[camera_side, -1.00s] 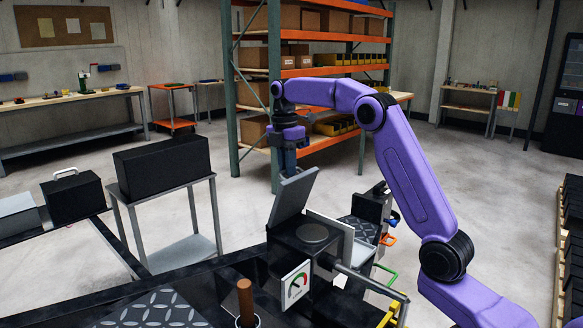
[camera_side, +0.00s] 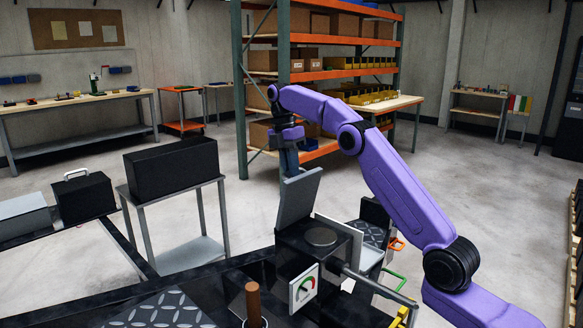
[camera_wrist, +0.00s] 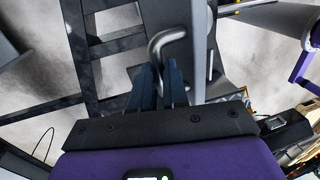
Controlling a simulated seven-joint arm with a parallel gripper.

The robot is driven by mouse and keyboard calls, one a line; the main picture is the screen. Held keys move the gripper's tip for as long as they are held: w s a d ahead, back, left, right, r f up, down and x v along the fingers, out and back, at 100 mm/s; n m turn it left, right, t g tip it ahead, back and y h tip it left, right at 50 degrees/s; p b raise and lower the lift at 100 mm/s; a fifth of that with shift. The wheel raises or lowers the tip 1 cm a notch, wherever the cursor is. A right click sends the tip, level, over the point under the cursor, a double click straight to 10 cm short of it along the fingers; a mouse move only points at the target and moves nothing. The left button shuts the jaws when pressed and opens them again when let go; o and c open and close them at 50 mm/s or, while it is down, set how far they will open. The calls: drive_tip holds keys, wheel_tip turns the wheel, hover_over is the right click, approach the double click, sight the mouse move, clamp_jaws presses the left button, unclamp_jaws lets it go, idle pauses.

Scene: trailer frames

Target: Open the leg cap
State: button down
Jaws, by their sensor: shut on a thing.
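A grey flat lid (camera_side: 300,198), which looks like the leg cap, stands raised and tilted at the left edge of a black box (camera_side: 300,252). A round grey disc (camera_side: 320,237) shows on the box's top. My gripper (camera_side: 289,168) points down at the lid's upper edge; its fingertips are hidden behind the lid in the side view. In the wrist view my gripper (camera_wrist: 160,76) has its dark fingers close together on a bent grey handle (camera_wrist: 168,38). How the handle joins the lid is not clear.
A gauge plate (camera_side: 304,287) is on the box's front, and a brown post (camera_side: 253,304) stands in front. A black bin (camera_side: 171,170) on a grey stand is to the left. Shelving (camera_side: 330,77) stands behind. Open floor lies around.

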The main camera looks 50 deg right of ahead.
drive_tip(key=shift+a+f, duration=0.1)
drive_tip(key=shift+f, duration=0.3)
drive_tip(key=c, duration=1.2)
unclamp_jaws()
drive_tip(key=shift+w, duration=0.1)
drive_tip(key=shift+o, duration=0.4)
drive_tip(key=shift+r, duration=0.1)
drive_tip(key=shift+s+r, duration=0.15)
drive_tip(key=shift+s, duration=0.1)
